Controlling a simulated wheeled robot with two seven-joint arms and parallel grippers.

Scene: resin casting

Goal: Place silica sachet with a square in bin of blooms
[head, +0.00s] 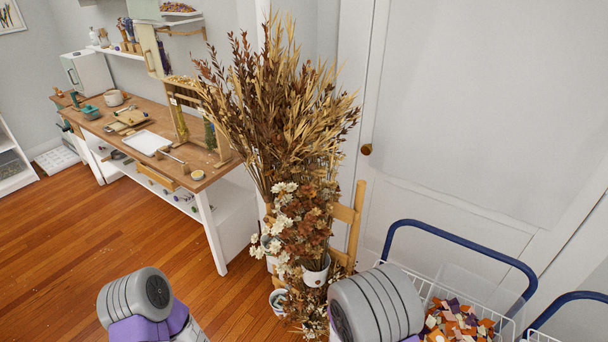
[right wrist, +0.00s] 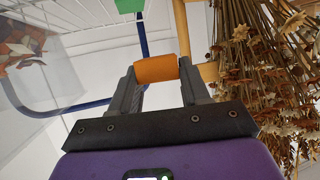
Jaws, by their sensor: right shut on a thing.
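My right gripper (right wrist: 158,84) is shut on a small orange item (right wrist: 157,69), held across between its fingertips in the right wrist view. It may be the silica sachet; no square shows on the face I see. A white wire bin (head: 510,330) at the lower right of the head view holds orange, purple and white pieces (head: 459,322), perhaps the blooms. These pieces also show in the right wrist view (right wrist: 22,42), left of the gripper and apart from it. In the head view only my arm links show; my left gripper is out of view.
Tall dried flowers (head: 280,110) and flower buckets (head: 316,272) stand by a wooden frame (head: 352,225), left of the bin. A blue rail (head: 460,238) rises behind the bin. A workbench (head: 145,130) stands at left. A green block (right wrist: 129,5) tops the wrist view.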

